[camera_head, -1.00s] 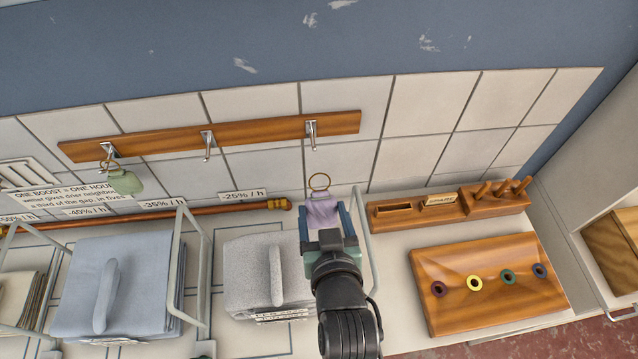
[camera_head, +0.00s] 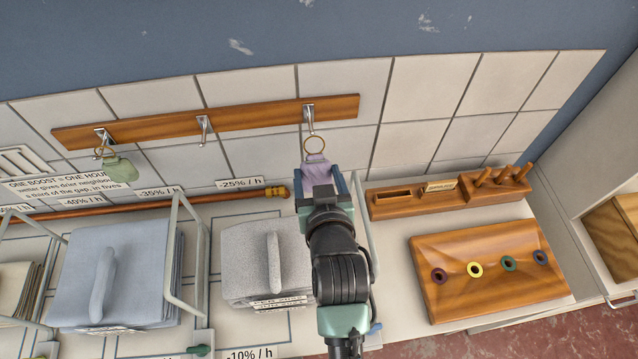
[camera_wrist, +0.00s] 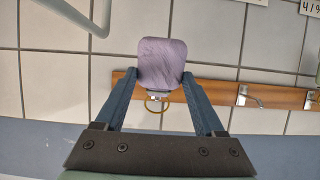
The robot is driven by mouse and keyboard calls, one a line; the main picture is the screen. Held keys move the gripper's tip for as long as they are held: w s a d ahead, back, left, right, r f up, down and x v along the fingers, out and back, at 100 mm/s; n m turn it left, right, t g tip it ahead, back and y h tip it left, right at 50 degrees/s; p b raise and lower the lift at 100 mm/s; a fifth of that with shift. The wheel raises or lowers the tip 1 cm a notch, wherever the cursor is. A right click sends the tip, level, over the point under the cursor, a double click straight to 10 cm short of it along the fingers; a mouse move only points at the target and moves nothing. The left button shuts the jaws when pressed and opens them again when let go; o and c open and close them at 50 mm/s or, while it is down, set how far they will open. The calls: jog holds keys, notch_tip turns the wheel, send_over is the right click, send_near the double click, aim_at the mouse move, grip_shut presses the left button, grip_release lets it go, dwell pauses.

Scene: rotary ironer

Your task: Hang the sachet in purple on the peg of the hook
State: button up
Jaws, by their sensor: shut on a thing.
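The purple sachet (camera_head: 317,168) is held between the fingers of my gripper (camera_head: 320,182), with its brass ring (camera_head: 315,144) standing above it. In the wrist view the sachet (camera_wrist: 161,62) sits between the two blue fingertips (camera_wrist: 160,75), and its ring (camera_wrist: 157,103) overlaps the wooden rail. In the head view the ring shows just below the rightmost metal hook (camera_head: 309,117) on the wooden rail (camera_head: 255,118). I cannot tell whether the ring touches that hook. The middle hook (camera_head: 204,124) is bare. A green sachet (camera_head: 120,169) hangs on the left hook (camera_head: 102,136).
To the right stand a wooden holder with pegs (camera_head: 440,199) and a wooden board with coloured rings (camera_head: 488,290).

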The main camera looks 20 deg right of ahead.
jog(key=shift+w+d+f+b, duration=0.1)
jog(key=shift+w+d+b, duration=0.15)
jog(key=shift+w, duration=0.4)
jog(key=shift+w+d+f+b, duration=0.15)
jog(key=shift+w+b, duration=0.15)
jog(key=shift+w, duration=0.4)
jog(key=shift+w+d+r+b, duration=0.1)
jog(key=shift+w+d+b, duration=0.15)
jog(key=shift+w, duration=0.4)
jog(key=shift+w+d+f+b, duration=0.1)
jog(key=shift+w+f+b, duration=0.45)
jog(key=shift+f, duration=0.15)
jog(key=o, duration=1.3)
jog(key=b+v, duration=0.2)
jog(key=v, duration=1.1)
jog(key=shift+b, duration=0.35)
